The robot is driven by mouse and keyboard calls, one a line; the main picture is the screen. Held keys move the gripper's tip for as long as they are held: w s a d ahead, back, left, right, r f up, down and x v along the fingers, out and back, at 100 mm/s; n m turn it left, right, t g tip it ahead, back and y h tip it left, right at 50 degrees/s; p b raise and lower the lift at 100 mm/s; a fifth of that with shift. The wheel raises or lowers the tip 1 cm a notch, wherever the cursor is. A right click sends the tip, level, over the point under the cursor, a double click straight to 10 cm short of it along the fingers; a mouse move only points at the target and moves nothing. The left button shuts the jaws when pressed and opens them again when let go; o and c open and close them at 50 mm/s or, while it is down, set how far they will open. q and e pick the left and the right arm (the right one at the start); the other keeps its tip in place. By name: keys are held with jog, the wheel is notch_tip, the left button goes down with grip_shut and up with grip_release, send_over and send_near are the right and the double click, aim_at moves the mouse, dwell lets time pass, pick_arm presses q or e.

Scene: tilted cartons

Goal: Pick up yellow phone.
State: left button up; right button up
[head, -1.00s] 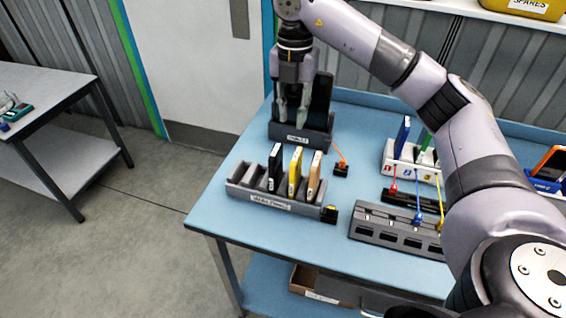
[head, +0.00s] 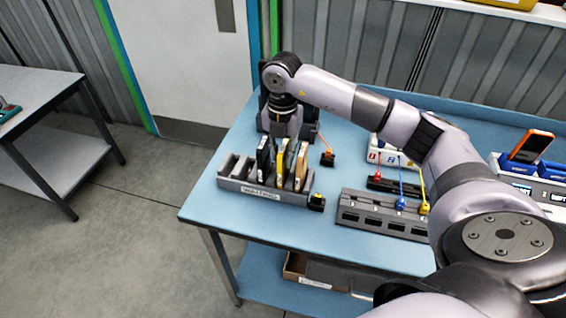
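The yellow phone (head: 281,170) stands upright in a grey slotted rack (head: 262,193) near the left front of the blue table. A black phone (head: 263,160) stands in the slot to its left and a tan phone (head: 300,173) to its right. My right gripper (head: 291,152) points down right at the top of the yellow phone, its fingers overlapping the phones' upper ends. Whether the fingers touch the phone, and how far apart they are, is too small to tell. My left gripper is not in view.
A black holder (head: 312,135) stands behind the rack, partly hidden by my arm. A small black box with an orange cable (head: 327,158) is close to the right. A grey multi-slot dock (head: 385,215) with coloured cables lies further right. An orange phone (head: 531,147) stands at the far right.

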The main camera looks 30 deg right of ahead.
jog(key=shift+f+p, duration=0.35)
jog(key=shift+f, duration=1.15)
jog(key=shift+c, duration=0.3)
grip_shut()
